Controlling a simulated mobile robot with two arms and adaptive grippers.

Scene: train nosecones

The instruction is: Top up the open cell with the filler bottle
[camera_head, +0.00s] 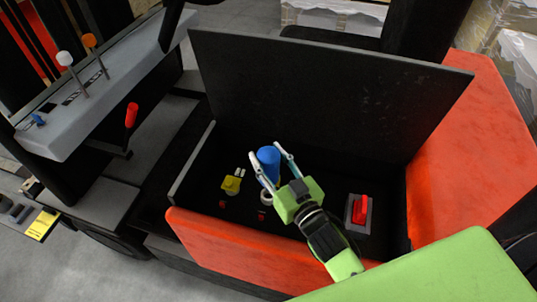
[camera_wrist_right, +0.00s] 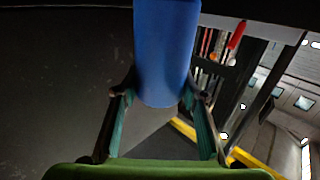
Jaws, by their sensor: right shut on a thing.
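The blue filler bottle (camera_head: 268,160) is between the fingers of my right gripper (camera_head: 265,150), over the open battery compartment (camera_head: 205,150). In the right wrist view the bottle (camera_wrist_right: 166,50) fills the gap between both fingertips (camera_wrist_right: 160,92), which are shut on it. A small pale ring (camera_head: 265,197), possibly the open cell's mouth, shows just below the bottle; the gripper partly hides that area. I cannot tell whether bottle and ring touch. Small red caps (camera_head: 222,204) sit nearby in the dark compartment. My left gripper is not in view.
A raised dark lid (camera_head: 320,100) stands behind the compartment. An orange front wall (camera_head: 225,245) borders it. A yellow connector (camera_head: 231,185) lies left of the bottle, and a red handle on a grey block (camera_head: 360,210) right. A grey lever console (camera_head: 100,95) stands left.

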